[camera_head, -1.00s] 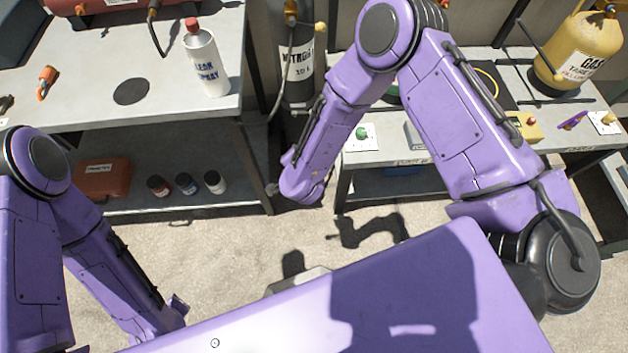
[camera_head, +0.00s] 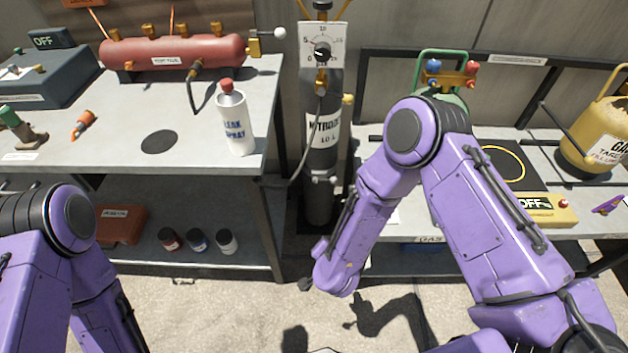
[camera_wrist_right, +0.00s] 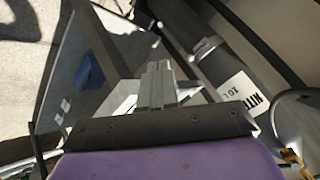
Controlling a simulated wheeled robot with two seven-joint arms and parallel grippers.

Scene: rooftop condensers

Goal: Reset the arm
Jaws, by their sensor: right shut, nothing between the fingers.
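My right arm (camera_head: 480,210) is purple and bent, and reaches across the front of the right bench in the head view. My right gripper (camera_wrist_right: 157,85) shows in the right wrist view with its grey fingers together and nothing between them. It points down past the nitrogen cylinder (camera_head: 318,160), whose label shows on the right of the wrist view (camera_wrist_right: 240,92). No contact is visible. My left arm (camera_head: 60,250) is folded at the lower left of the head view, and its gripper is outside the frame.
The left bench (camera_head: 215,170) holds a leak spray bottle (camera_head: 234,118) near its right edge and a red manifold (camera_head: 172,54) behind. The right bench carries a yellow gas tank (camera_head: 597,140) and a yellow OFF box (camera_head: 541,209). The floor in front is open.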

